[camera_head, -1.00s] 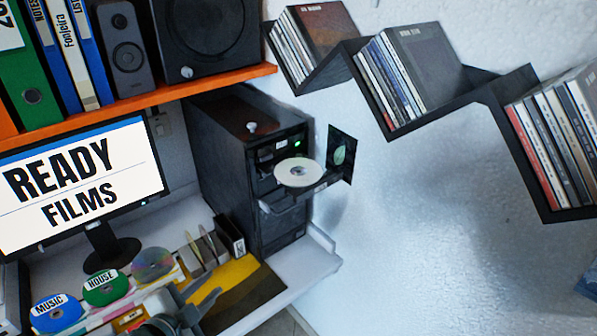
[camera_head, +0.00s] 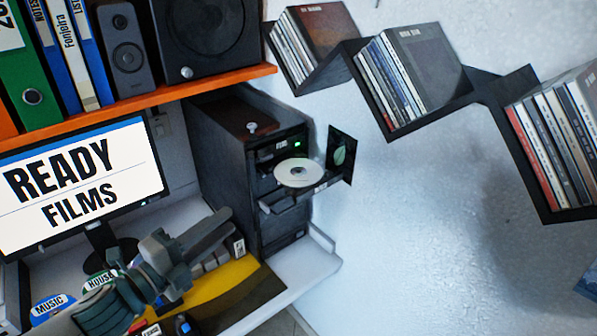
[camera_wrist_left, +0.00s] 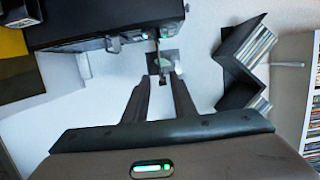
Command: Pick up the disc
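A white disc (camera_head: 298,172) lies on the pulled-out tray of the black computer tower (camera_head: 222,165). My left gripper (camera_head: 225,226) is in front of the tower, lower and to the left of the disc, apart from it. In the left wrist view its two fingers (camera_wrist_left: 161,80) stand apart with nothing between them. The tower (camera_wrist_left: 110,25) shows at the top there, with its tray beyond the fingertips; the disc cannot be made out clearly. My right gripper is not in view.
A monitor (camera_head: 80,185) stands left of the tower, under an orange shelf (camera_head: 150,97). Labelled discs, one reading MUSIC (camera_head: 50,305), lie at the lower left, partly behind my arm. Zigzag wall shelves (camera_head: 455,105) with cases hang at the right.

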